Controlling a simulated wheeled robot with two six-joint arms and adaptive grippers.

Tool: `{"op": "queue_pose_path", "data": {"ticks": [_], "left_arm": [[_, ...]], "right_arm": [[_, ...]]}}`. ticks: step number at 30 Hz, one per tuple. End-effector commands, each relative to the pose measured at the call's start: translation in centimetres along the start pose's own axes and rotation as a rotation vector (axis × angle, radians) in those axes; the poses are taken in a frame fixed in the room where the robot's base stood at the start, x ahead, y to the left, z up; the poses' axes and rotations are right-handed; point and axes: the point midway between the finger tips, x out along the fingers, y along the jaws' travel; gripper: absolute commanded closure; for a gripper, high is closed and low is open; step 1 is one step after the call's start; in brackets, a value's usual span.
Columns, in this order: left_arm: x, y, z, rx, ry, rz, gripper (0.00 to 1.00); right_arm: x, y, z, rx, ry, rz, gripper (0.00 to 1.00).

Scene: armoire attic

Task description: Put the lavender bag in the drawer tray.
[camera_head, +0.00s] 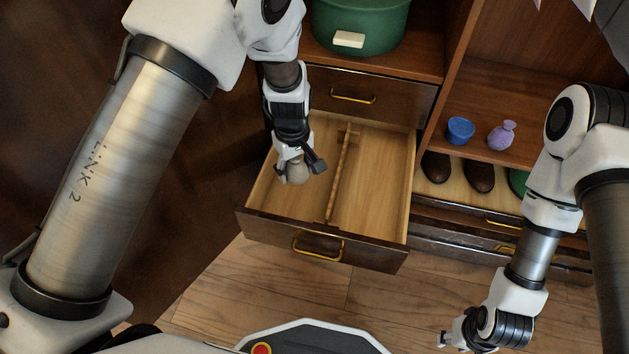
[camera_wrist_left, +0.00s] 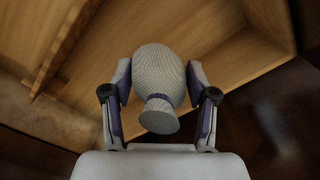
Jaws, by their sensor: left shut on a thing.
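My left gripper (camera_head: 298,167) is shut on a pale grey-beige woven bag (camera_head: 293,173) with a dark purple tie at its neck. The pale bag (camera_wrist_left: 158,75) fills the middle of the left wrist view, between both fingers. It is over the left compartment of the open drawer tray (camera_head: 378,200); whether it touches the floor of the tray is unclear. A lavender-coloured bag (camera_head: 502,136) stands on the shelf at the right, apart from both grippers. My right gripper (camera_head: 450,340) is low at the lower right, far from the drawer; its fingers are too small to judge.
A wooden divider (camera_head: 340,178) splits the drawer. A blue cup (camera_head: 460,130) stands beside the lavender-coloured bag. Dark shoes (camera_head: 479,177) sit below that shelf. A green container (camera_head: 360,22) stands above the closed upper drawer (camera_head: 375,93). The right compartment is empty.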

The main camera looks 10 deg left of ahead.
Motion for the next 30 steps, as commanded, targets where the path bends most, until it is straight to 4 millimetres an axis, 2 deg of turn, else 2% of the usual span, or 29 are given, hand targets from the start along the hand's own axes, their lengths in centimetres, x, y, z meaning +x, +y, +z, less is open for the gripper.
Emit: {"op": "queue_pose_path", "data": {"ticks": [1,3,12,23,24,25,30], "left_arm": [[1.7,-0.1,0.0,0.001,-0.002,-0.002,0.72],[3.4,-0.1,0.1,0.002,-0.003,-0.002,0.72],[8.0,-0.1,0.0,0.005,-0.001,-0.001,0.72],[8.3,-0.1,0.0,0.006,-0.002,-0.002,0.72],[8.2,-0.1,0.0,0.006,-0.002,-0.001,0.28],[8.2,-0.1,0.0,0.006,-0.002,-0.001,0.18],[8.2,-0.1,0.0,0.006,-0.001,-0.001,0.17]], "right_arm": [[1.0,0.0,0.0,0.0,0.0,0.0,0.63],[1.7,0.0,0.0,0.0,0.0,0.0,0.63],[3.6,0.0,0.0,0.0,0.0,0.0,0.63],[3.4,0.0,0.0,0.0,0.001,0.0,0.63],[3.4,0.0,0.0,0.0,0.001,0.0,0.63],[3.4,0.0,0.0,0.0,0.001,0.0,0.63],[3.4,0.0,0.0,0.0,0.001,0.0,0.63]]}}
